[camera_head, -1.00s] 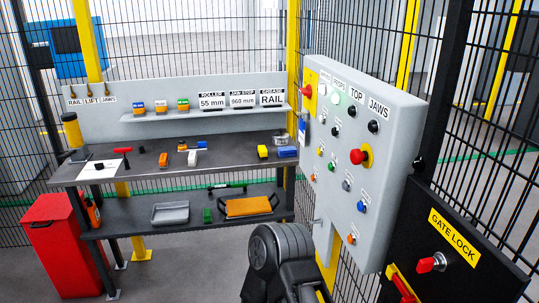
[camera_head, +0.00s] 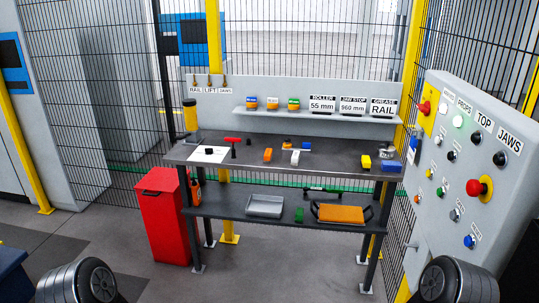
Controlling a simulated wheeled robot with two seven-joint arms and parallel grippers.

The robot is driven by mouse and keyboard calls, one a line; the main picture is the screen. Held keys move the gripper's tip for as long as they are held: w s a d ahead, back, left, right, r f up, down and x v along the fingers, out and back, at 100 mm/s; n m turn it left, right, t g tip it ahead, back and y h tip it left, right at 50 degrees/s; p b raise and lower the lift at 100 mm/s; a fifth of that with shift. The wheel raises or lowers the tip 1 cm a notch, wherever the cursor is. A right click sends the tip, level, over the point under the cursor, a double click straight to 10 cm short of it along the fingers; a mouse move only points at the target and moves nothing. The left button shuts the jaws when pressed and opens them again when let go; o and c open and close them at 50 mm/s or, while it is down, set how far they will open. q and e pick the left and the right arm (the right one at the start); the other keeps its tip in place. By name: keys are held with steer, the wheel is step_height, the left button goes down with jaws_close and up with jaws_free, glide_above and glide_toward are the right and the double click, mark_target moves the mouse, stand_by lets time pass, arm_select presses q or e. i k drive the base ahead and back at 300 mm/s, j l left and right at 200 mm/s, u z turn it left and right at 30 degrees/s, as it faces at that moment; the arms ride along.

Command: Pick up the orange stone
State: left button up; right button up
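A small orange block (camera_head: 268,155), which looks like the orange stone, lies on the dark top of the workbench (camera_head: 330,162), left of a white and grey piece (camera_head: 295,157). A smaller orange piece (camera_head: 286,142) lies just behind it; it is too small to make out. Neither of my grippers is in view. Only dark rounded links of my arms show at the bottom left and bottom right corners, well apart from the bench.
A red bin (camera_head: 163,215) stands at the bench's left end. The lower shelf holds a grey tray (camera_head: 265,206) and an orange tray (camera_head: 341,214). A grey control panel (camera_head: 455,170) stands at the right. The floor before the bench is clear.

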mark_target(268, 156)
steer(key=i+j+u, duration=0.1)
steer(key=i+j, duration=0.15)
steer(key=i, duration=0.4)
steer(key=i+j+u, duration=0.1)
steer(key=i, duration=0.55)
steer(key=i+j+u, duration=0.1)
steer(key=i+j, duration=0.2)
steer(key=i, duration=0.4)
